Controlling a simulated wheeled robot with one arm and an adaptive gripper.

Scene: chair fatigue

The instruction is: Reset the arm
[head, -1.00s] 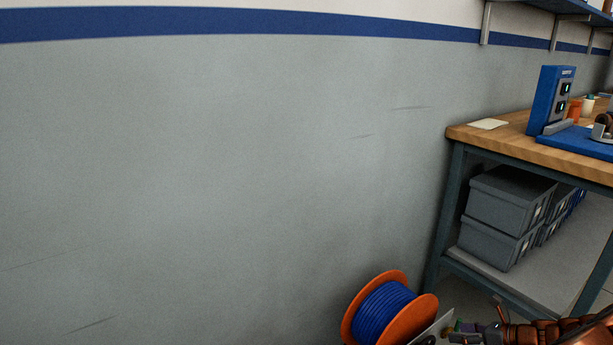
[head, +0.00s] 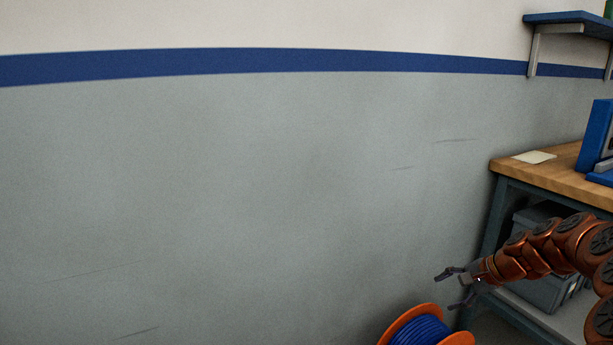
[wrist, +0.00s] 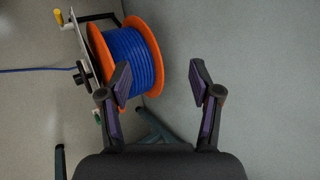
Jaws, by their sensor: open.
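My gripper (head: 457,289) is at the lower right of the head view, at the end of my orange-brown arm, with its fingers pointing left. It is raised in front of the workbench and above the cable reel. In the wrist view my gripper (wrist: 161,82) shows its two dark fingers spread wide apart, with nothing between them. The left finger overlaps the picture of the reel; I cannot tell the distance between them.
A cable reel (head: 421,333) with orange flanges and blue cable sits low by the wall; the wrist view shows it too (wrist: 128,55), with a crank stand (wrist: 76,40). A wooden-topped workbench (head: 571,179) holds a blue device (head: 595,140). Grey bins (head: 553,290) sit below. The grey wall at left is clear.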

